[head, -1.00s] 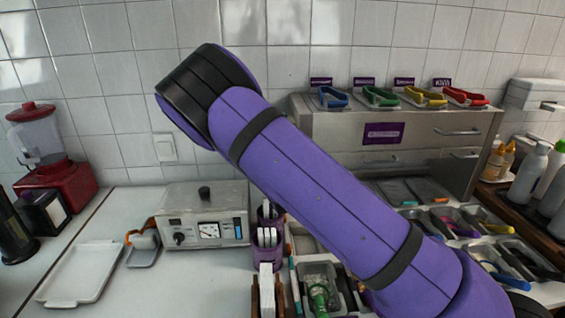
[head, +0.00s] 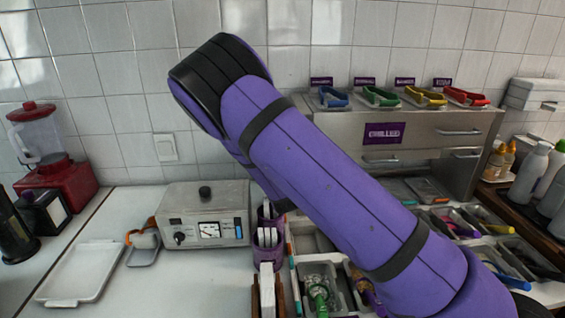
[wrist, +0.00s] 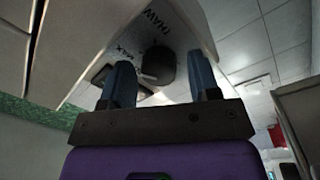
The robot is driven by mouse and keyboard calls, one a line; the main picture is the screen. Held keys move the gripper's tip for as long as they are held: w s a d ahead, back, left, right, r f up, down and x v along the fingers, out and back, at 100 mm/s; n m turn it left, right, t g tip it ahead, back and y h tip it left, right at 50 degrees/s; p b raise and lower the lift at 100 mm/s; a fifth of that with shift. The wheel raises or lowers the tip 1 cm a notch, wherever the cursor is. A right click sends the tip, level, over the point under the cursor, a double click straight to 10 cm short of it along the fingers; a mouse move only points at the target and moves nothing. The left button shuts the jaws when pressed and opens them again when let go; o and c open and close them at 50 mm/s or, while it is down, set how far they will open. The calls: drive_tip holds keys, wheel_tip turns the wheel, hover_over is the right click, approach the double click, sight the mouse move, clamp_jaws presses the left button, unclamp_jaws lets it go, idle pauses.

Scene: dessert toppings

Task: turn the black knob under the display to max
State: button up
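In the wrist view a round black knob (wrist: 158,65) sits on the pale face of an appliance (wrist: 207,24), with the printed word THAW above it and smaller lettering to its left. A dark rectangular panel (wrist: 99,73) is left of the knob, partly behind a finger; I cannot tell if it is the display. My gripper (wrist: 162,78) is open, its two blue-grey fingers apart, with the knob showing between their tips. I cannot tell whether they touch it. My gripper is hidden in the head view, where my purple arm crosses the middle.
A metal box (head: 188,202) with a gauge (head: 209,230), a front knob (head: 180,238) and a top knob (head: 205,193) stands on the counter. A white tray (head: 52,299) and red blender (head: 58,182) are left. A steel drawer unit (head: 345,137) stands behind my arm.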

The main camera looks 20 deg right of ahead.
drive_tip(key=shift+s, duration=0.1)
drive_tip(key=v, duration=1)
drive_tip(key=shift+s, duration=0.3)
